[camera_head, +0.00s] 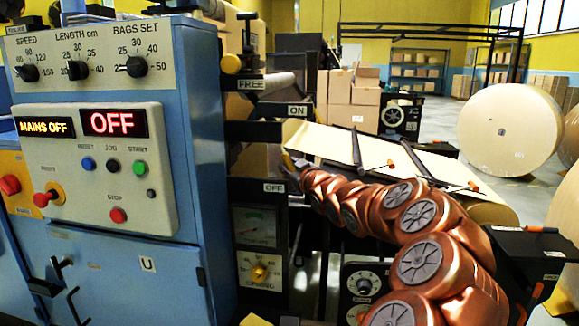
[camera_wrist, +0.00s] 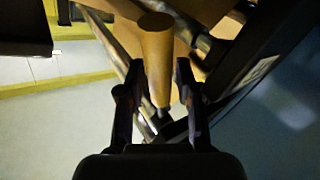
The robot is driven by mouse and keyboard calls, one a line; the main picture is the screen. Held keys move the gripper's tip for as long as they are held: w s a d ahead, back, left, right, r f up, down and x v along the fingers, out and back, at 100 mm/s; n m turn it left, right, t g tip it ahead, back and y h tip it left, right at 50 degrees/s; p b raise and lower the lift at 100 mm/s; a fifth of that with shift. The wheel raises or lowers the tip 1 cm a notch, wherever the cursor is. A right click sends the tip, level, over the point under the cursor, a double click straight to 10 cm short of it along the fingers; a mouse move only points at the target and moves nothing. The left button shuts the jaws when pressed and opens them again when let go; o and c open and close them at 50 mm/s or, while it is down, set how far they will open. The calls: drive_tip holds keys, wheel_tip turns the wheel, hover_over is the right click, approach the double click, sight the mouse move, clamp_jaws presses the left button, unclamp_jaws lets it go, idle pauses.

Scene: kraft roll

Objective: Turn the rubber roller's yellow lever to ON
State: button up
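A tan-yellow cylinder, apparently the yellow lever's grip (camera_wrist: 157,60), stands between my fingers in the wrist view. Its round end faces the camera and its dark, thinner stem runs down between the fingertips. My gripper (camera_wrist: 158,85) is open around it, with a narrow gap on each side. In the head view my gripper (camera_head: 290,176) is at the roller frame, just right of the OFF plate (camera_head: 273,187) and below the ON plate (camera_head: 297,110). The lever is mostly hidden there behind my gripper and arm.
The blue machine cabinet (camera_head: 185,130) stands left, its displays reading OFF and MAINS OFF. A yellow-knobbed control (camera_head: 231,64) sits by the FREE plate (camera_head: 250,85). A kraft sheet (camera_head: 400,165) with dark bars lies behind my arm. Large paper rolls (camera_head: 510,130) stand at right.

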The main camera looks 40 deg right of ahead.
drive_tip(key=shift+w+d, duration=0.1)
drive_tip(key=shift+w, duration=0.25)
clamp_jaws()
idle(0.4)
